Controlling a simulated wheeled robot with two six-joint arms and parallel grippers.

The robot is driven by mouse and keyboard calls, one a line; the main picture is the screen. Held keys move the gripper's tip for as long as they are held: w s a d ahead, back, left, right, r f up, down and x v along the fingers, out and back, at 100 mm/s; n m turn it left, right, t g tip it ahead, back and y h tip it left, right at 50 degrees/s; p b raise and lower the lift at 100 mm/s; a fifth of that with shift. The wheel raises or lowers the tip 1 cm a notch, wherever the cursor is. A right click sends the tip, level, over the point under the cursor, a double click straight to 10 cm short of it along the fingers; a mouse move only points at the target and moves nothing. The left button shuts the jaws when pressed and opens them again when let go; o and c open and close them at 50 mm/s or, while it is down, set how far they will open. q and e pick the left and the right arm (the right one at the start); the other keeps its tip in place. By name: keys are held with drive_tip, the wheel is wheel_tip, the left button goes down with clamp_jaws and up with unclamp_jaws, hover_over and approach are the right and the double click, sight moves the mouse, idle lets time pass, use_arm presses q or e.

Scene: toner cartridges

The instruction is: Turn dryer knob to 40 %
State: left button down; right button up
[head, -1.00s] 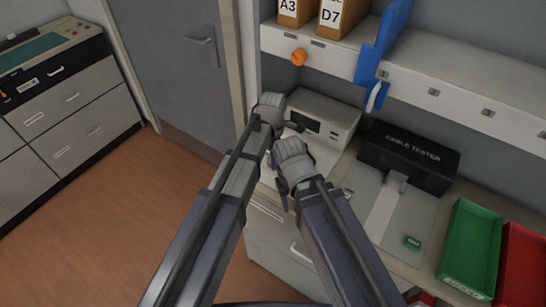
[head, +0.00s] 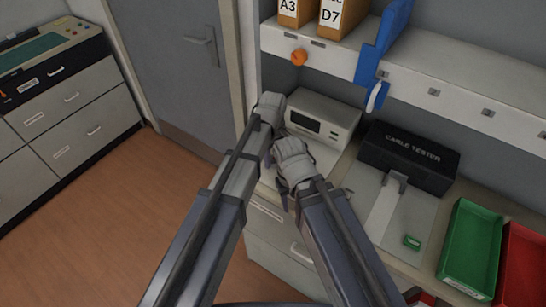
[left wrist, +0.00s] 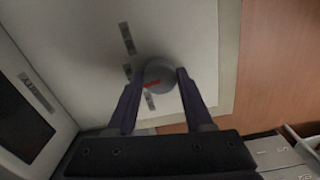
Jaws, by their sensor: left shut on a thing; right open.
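The knob (left wrist: 160,76) is a grey round dial with a red mark, on a pale panel (left wrist: 185,30). My left gripper (left wrist: 157,84) has a dark finger on each side of it and is shut on it. The red mark points toward the lower left in the left wrist view. In the head view my left gripper (head: 279,128) is in front of the pale box with a dark display (head: 340,112), and the knob is hidden. My right gripper (head: 279,182) is open, just below it, with its fingers partly hidden.
Small grey labels (left wrist: 127,38) lie beside the knob, too blurred to read. A black cable tester (head: 410,155), a green bin (head: 470,245) and a red bin (head: 525,260) stand to the right. A shelf (head: 450,95) with an orange knob (head: 299,57) is above.

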sight(273, 159)
use_arm(q)
drive_tip(key=shift+m, duration=0.7)
drive_tip(key=shift+c, duration=1.4)
unclamp_jaws()
wheel_tip(273, 159, up, 8)
drive_tip(key=p, duration=0.8)
use_arm(e)
wheel_tip(273, 159, up, 8)
use_arm(q)
drive_tip(key=shift+f, duration=0.15)
use_arm(e)
drive_tip(key=shift+f, duration=0.1)
